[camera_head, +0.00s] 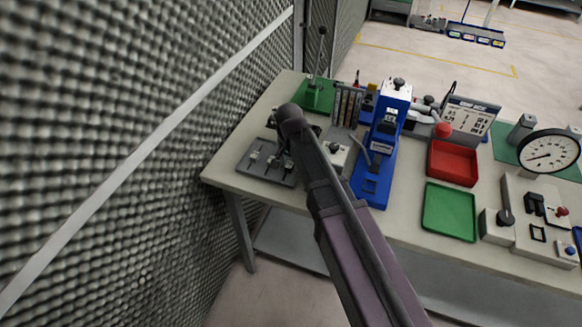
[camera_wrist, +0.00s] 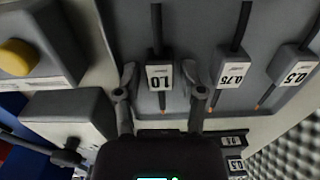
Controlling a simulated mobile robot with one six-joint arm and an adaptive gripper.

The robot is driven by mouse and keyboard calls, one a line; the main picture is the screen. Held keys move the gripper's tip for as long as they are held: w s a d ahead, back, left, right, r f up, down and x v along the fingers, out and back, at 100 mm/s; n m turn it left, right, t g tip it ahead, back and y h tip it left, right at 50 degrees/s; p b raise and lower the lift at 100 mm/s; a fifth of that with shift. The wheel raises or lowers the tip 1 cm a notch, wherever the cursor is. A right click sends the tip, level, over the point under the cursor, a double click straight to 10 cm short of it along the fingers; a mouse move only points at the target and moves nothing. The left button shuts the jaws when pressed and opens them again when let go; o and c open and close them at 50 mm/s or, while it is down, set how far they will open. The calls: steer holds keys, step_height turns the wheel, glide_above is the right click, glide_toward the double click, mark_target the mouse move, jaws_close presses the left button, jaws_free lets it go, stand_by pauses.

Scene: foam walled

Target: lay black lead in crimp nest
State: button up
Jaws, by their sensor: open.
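In the wrist view, several black leads with bare copper ends lie in grey holders on a dark grey tray (camera_wrist: 205,20). Their labels read 1.0, 0.75 and 0.5. My gripper (camera_wrist: 160,98) is open, with one finger on each side of the lead marked 1.0 (camera_wrist: 157,38); contact cannot be told. The 0.75 lead (camera_wrist: 241,25) and 0.5 lead (camera_wrist: 312,35) lie to the right. In the head view, the tray (camera_head: 248,168) is at the bench's near left corner, partly behind my arm. A blue press (camera_head: 372,185) stands right of it; its crimp nest is too small to make out.
A foam wall (camera_head: 120,130) rises close on the bench's left. A green-based lever tool (camera_head: 316,97) stands behind the tray. A red bin (camera_head: 452,162), green tray (camera_head: 449,212) and dial gauge (camera_head: 549,156) are to the right. The bench front edge is clear.

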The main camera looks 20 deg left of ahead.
steer(key=shift+c, duration=0.2)
jaws_close()
steer(key=shift+r, duration=0.15)
step_height(320, 180, up, 3)
steer(key=p, duration=0.3)
steer(key=s+d+r+p, duration=0.1)
steer(key=s+d, duration=0.1)
steer(key=s, duration=0.5)
steer(key=s+d+p, duration=0.1)
steer(key=s+d, duration=0.2)
steer(key=s, duration=0.5)
steer(key=shift+r, duration=0.35)
steer(key=shift+s, duration=0.15)
